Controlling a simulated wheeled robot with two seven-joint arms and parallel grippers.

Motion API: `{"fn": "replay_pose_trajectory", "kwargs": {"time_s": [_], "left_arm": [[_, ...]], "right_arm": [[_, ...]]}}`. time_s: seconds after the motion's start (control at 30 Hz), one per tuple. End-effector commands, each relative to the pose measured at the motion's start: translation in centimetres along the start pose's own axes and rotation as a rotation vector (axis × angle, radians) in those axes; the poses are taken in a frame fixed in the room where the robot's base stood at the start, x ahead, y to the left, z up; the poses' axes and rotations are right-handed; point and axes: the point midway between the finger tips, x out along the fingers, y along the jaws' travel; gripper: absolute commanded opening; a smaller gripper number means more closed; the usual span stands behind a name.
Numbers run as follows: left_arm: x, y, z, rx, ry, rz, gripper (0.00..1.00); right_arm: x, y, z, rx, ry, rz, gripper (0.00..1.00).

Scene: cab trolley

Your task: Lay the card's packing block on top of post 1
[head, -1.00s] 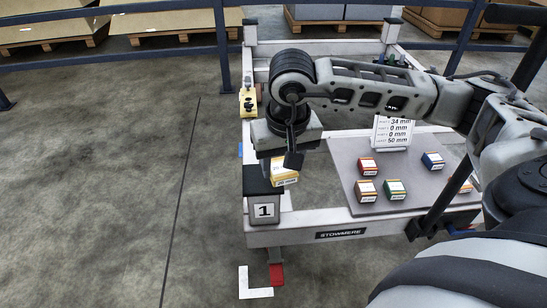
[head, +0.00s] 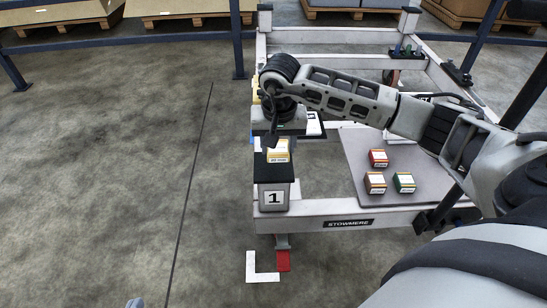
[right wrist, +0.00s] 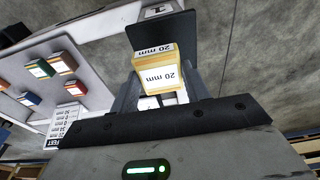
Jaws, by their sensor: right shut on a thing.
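Post 1 (head: 274,195) is the trolley's near-left corner post, with a dark top and a "1" label. My right gripper (head: 277,138) is shut on a yellow and white block (head: 278,152) marked 20 mm. In the right wrist view the block (right wrist: 160,78) sits between the fingers in front of the post's dark top (right wrist: 165,35). It overlaps that top in both views; I cannot tell whether they touch. The card (right wrist: 68,118) stands by the grey board in the right wrist view, its print hard to read. A small grey part at the head view's bottom edge may be my left gripper (head: 135,303).
The grey board (head: 360,150) on the trolley holds a red block (head: 378,158), an orange-brown block (head: 375,183) and a green block (head: 404,183). My right arm crosses above the trolley and hides part of it. Open floor lies to the left, before a blue rail.

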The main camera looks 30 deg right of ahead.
Motion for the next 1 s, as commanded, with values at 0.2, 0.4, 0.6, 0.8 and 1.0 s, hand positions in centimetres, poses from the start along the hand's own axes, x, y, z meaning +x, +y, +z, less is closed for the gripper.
{"fn": "replay_pose_trajectory", "kwargs": {"time_s": [0.2,0.4,0.6,0.8,1.0], "left_arm": [[-0.3,0.6,-0.1,0.002,0.018,0.014,0.00],[-0.1,0.5,0.4,0.004,0.032,0.016,0.00],[-0.6,0.7,-0.7,0.015,0.066,0.022,0.00],[-0.4,0.6,-0.4,0.014,0.065,0.022,0.00],[-0.4,0.7,-0.6,0.014,0.069,0.023,0.00]], "right_arm": [[1.4,-0.9,-0.5,0.000,0.001,-0.001,0.24],[4.2,-1.0,-0.1,0.000,-0.003,0.000,0.24],[4.6,-1.0,-0.1,-0.001,0.002,-0.001,0.24],[4.9,-1.0,-0.1,-0.001,0.002,0.000,0.24],[4.8,-1.0,-0.1,0.000,0.002,0.000,0.68]]}}
